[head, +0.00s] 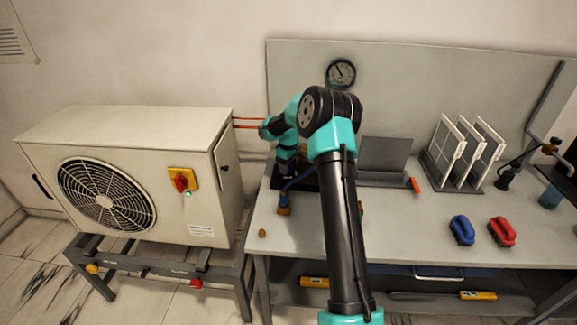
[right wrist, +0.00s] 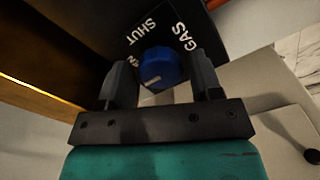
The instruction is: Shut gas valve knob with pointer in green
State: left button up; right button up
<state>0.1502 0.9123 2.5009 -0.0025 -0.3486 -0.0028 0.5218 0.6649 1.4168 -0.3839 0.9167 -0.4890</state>
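The blue gas valve knob (right wrist: 160,68) sits on a black panel (right wrist: 105,25) lettered "GAS" and "SHUT" in the right wrist view. A pale line marks the knob's face, slanting toward the lower left. My right gripper (right wrist: 162,70) has a finger on each side of the knob, with a narrow gap showing at the right finger; it looks open around it. In the head view my right arm reaches to the bench's left end and hides the knob. A round dial gauge (head: 341,73) hangs on the back panel; its green zone is too small to tell. My left gripper is out of view.
A grey outdoor unit (head: 128,160) with a fan and red switch stands left of the bench (head: 400,225). The bench's front middle is clear.

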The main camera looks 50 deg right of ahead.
jog(key=c, duration=0.7)
jog(key=shift+m, duration=2.8)
jog(key=o, duration=0.9)
jog(key=shift+o, duration=0.2)
jog(key=shift+r, duration=0.1)
notch_tip(320, 180, up, 17)
jog(key=shift+r, duration=0.15)
